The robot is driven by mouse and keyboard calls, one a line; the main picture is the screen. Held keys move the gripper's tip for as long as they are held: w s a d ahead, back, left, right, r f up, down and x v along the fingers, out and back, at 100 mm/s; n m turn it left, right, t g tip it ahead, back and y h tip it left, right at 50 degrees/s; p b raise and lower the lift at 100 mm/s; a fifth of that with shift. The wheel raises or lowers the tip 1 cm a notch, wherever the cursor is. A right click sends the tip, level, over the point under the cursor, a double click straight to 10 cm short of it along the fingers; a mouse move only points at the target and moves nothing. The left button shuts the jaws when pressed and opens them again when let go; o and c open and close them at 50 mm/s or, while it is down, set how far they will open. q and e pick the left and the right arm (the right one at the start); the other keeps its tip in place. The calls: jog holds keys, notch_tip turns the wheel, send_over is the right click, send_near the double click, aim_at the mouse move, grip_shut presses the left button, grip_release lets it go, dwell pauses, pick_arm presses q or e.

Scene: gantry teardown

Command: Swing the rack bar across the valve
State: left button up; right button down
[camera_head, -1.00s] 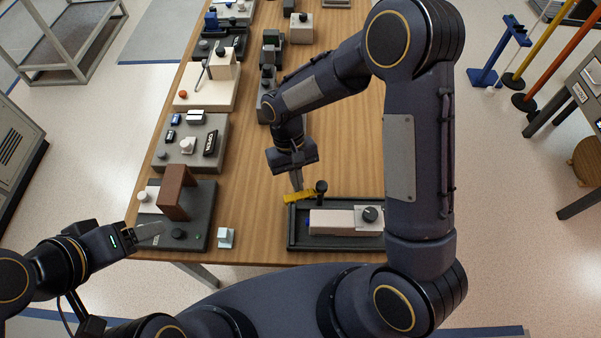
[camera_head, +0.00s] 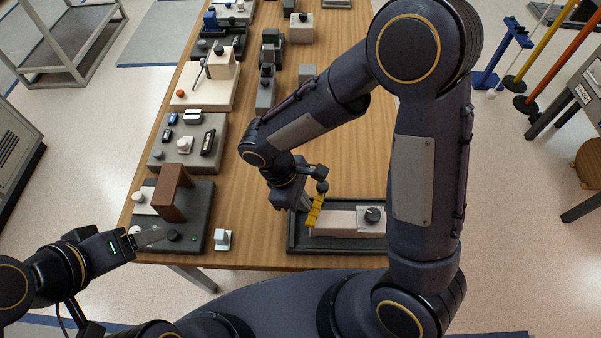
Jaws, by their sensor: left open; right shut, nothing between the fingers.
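A yellow bar (camera_head: 315,211), likely the rack bar, stands out from near a dark knobbed post (camera_head: 322,186) at the dark tray (camera_head: 292,240) at the table's near edge. The bar points toward the near side, over the left end of a pale block (camera_head: 335,230) in the tray. My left gripper (camera_head: 157,236) is open by a dark fixture (camera_head: 198,215).
The dark fixture carries a brown upright block (camera_head: 172,192). A small white block (camera_head: 222,239) stands between it and the tray. Grey and cream stations line the table's left side. Bare wood (camera_head: 235,190) lies between these and my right arm.

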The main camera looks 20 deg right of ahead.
jog(key=shift+s+d+n+t+b, duration=0.2)
jog(key=shift+s+d+n+t, duration=0.15)
jog(key=shift+n, duration=0.45)
jog(key=shift+s+d+n+t+b, duration=0.15)
jog(key=shift+s+d+n+t, duration=0.15)
jog(key=shift+n, duration=0.5)
jog(key=shift+a, duration=0.1)
jog(key=v, duration=0.7)
jog(key=shift+a+r, duration=0.25)
jog(key=shift+r, duration=0.1)
jog(key=shift+d, duration=0.1)
jog(key=s+d+r+m+t+y, duration=0.3)
jog(key=d+m, duration=0.3)
jog(key=m, duration=0.2)
jog(key=s+d+r+m+t+y, duration=0.3)
jog(key=s+d+r+m+y, duration=0.1)
jog(key=m, duration=0.4)
jog(key=shift+s+d+r+m+y, duration=0.35)
jog(key=shift+d+r, duration=0.25)
jog(key=shift+d, duration=0.55)
jog(key=shift+t, duration=0.25)
